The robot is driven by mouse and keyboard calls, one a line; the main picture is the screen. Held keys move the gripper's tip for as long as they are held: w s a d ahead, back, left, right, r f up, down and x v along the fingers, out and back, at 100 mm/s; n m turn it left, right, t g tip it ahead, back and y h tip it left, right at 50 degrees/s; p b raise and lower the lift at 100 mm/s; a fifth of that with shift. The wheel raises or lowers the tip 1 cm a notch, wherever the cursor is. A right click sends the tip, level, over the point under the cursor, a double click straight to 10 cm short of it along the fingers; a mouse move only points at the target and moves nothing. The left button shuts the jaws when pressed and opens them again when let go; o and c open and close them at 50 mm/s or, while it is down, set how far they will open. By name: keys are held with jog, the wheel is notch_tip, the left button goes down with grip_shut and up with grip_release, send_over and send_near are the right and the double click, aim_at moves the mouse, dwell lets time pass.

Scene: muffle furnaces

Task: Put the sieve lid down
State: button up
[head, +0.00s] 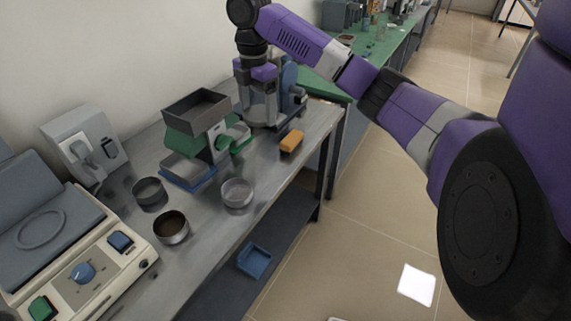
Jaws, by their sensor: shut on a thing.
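My gripper (258,90) points down at the far end of the metal bench, in front of a grey and blue machine (289,76). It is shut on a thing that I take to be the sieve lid. The lid's outline is too small and too overlapped by the fingers and the machine to make out. I cannot tell whether it touches anything below. Three round sieve-like vessels stand apart from my gripper on the near bench: an empty dark one (148,191), one with brown contents (171,227) and a pale one (237,193).
A green and grey machine with a dark tray on top (196,108) stands mid-bench. An orange block (291,141) lies near the front edge. A balance-like device (84,143) and a control panel (82,272) are at left. A blue tray (254,261) sits on the lower shelf.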

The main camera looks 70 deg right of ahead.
jog(key=b, duration=0.2)
send_over(264, 172)
notch_tip(264, 172, down, 15)
jog(key=shift+s+r, duration=0.1)
jog(key=shift+s, duration=0.05)
jog(key=shift+f, duration=2.6)
jog(key=shift+a+f, duration=0.1)
jog(key=shift+f, duration=0.05)
jog(key=o, duration=1.4)
jog(key=shift+c, duration=0.2)
notch_tip(264, 172, up, 12)
jog(key=shift+r, duration=0.2)
